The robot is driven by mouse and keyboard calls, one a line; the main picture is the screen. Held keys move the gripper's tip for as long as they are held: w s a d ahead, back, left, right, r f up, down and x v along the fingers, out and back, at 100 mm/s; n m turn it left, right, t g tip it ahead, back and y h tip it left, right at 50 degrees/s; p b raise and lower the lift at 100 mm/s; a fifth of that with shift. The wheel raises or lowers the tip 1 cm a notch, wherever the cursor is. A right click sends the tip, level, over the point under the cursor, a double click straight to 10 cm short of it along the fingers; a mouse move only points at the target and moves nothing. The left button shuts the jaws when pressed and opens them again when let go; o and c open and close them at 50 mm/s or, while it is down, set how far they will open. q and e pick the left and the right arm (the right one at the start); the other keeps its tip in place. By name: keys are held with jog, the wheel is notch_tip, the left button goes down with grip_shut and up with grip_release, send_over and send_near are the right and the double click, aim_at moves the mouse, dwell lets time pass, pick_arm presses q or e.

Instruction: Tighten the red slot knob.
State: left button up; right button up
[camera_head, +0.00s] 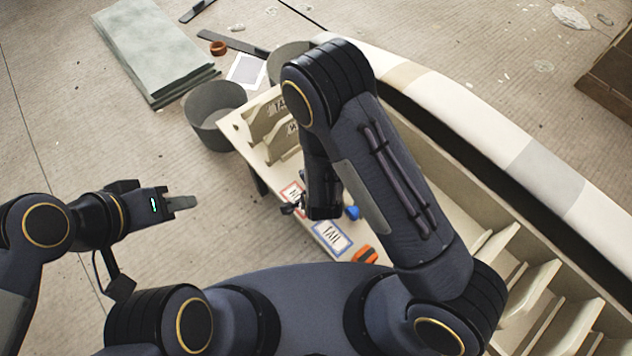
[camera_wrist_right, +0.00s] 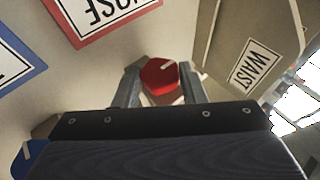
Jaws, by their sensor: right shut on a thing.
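The red slot knob (camera_wrist_right: 160,76), with a pale slot line on its face, shows in the right wrist view beside the NOSE label (camera_wrist_right: 105,12). My right gripper (camera_wrist_right: 160,86) is shut on it, one finger on each side. In the head view the right gripper's tips and the red knob are hard to make out, as my right arm and wrist cover that area. My left gripper (camera_head: 182,203) is out over the floor at the left, away from the mould; it is seen from the side, so its opening does not show.
The cream mould (camera_head: 400,160) runs diagonally with several ribs. A blue knob (camera_head: 352,212), an orange-and-black thing (camera_head: 365,254) and the TAIL label (camera_head: 332,237) sit by its front end. A grey bucket (camera_head: 217,118) and stacked sheets (camera_head: 152,50) stand beyond. Floor at left is clear.

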dwell(0.3)
jog(key=o, duration=1)
jog(key=v, duration=0.7)
jog(key=shift+s+r+p, duration=0.25)
jog(key=shift+p, duration=0.2)
